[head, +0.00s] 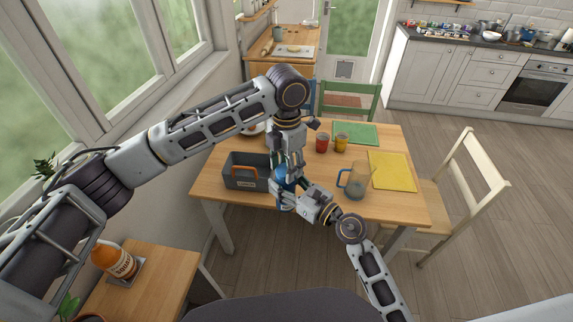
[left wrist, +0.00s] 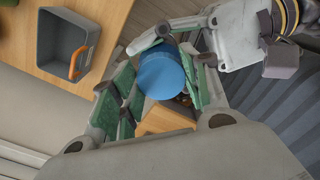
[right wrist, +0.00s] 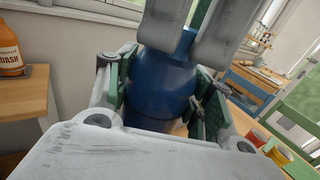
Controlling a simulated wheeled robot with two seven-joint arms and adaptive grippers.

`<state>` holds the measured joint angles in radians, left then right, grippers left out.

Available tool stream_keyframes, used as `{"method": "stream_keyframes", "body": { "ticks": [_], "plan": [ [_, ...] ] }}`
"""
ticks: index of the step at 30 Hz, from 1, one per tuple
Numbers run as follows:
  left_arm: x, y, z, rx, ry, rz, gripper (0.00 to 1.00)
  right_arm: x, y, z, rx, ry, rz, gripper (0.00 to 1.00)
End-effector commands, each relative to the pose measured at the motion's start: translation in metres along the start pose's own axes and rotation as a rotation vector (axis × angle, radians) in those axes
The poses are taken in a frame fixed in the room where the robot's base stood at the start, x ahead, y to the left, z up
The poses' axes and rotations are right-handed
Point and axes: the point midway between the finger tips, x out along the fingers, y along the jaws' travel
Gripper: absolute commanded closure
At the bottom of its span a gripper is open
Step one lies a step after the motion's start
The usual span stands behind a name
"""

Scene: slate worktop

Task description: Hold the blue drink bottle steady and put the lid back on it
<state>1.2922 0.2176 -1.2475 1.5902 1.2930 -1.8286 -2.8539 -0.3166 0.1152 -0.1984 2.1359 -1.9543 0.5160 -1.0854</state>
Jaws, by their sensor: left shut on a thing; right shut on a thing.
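The blue drink bottle (right wrist: 163,85) stands roughly upright between the fingers of my right gripper (head: 284,188), which is shut on its body. The bottle also shows as a small blue patch in the head view (head: 284,176). My left gripper (head: 289,162) points down from above and is shut on the round, lighter blue lid (left wrist: 162,74). In the right wrist view the left fingers (right wrist: 200,30) come down over the bottle's top and hide the mouth. I cannot tell whether the lid touches or sits on the neck.
A grey box with an orange handle (head: 243,183) stands left of the bottle. A blue-handled jug (head: 355,186) is to the right. Red (head: 322,143) and yellow (head: 341,143) cups stand behind. The wooden table's (head: 400,207) front right is clear.

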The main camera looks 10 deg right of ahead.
Motion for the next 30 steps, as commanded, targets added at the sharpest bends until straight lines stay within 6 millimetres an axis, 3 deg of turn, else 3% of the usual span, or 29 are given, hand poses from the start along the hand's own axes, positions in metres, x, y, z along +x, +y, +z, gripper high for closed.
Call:
{"method": "stream_keyframes", "body": {
  "ticks": [1,6,17,30],
  "plan": [
    [-0.001,0.003,0.0,-0.005,-0.001,0.004,0.52,0.0,0.0,0.0,0.0,0.0,0.0,1.0],
    [-0.001,0.002,0.0,-0.004,-0.001,0.003,0.33,0.0,0.0,0.0,0.0,0.0,0.0,1.0],
    [-0.002,0.001,0.0,-0.003,-0.001,0.001,0.33,0.0,0.0,0.001,0.0,-0.002,0.0,1.0],
    [-0.037,0.001,0.0,-0.003,-0.001,0.001,0.33,0.0,0.0,0.001,0.0,-0.002,0.0,1.0]
  ]
}}
